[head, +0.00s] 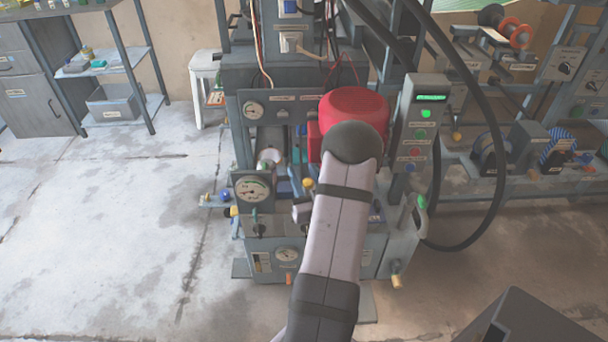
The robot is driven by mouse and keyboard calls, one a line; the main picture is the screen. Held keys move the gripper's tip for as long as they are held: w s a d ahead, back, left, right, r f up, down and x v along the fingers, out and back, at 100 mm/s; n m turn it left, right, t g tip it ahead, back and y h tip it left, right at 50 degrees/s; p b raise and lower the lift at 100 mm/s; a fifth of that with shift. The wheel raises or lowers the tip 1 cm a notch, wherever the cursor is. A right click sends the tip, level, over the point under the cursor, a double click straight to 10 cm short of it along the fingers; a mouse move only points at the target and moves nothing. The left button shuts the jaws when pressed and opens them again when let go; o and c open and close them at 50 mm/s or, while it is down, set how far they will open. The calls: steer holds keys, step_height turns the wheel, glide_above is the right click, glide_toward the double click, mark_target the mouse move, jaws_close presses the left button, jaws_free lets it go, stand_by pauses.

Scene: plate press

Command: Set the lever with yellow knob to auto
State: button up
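The plate press (250,220) stands in the middle of the head view, partly behind my arm. Several small yellow or orange knobs show on it: one near the middle (308,183), one at the left edge (232,211) and one at the lower right (396,281). I cannot tell which is the task's lever, and no auto marking is readable. My arm runs up from the bottom middle across the press front. My gripper cannot be made out; it seems hidden behind my arm.
A control box (418,130) with a green display and buttons is on the press's right. A rounded red body (352,105) sits beyond my arm. A black hose (492,130) loops at right. The left floor is clear.

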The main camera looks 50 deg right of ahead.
jaws_close()
steer(key=shift+r, duration=0.1)
steer(key=shift+w+d+m+g+y+p, duration=0.25)
steer(key=shift+w+d+g+y+p, duration=0.55)
steer(key=shift+p, duration=1.45)
steer(key=shift+w+d+m+g+y+p, duration=0.35)
steer(key=shift+w+d+g+p, duration=0.85)
steer(key=shift+p, duration=1)
steer(key=shift+f, duration=0.2)
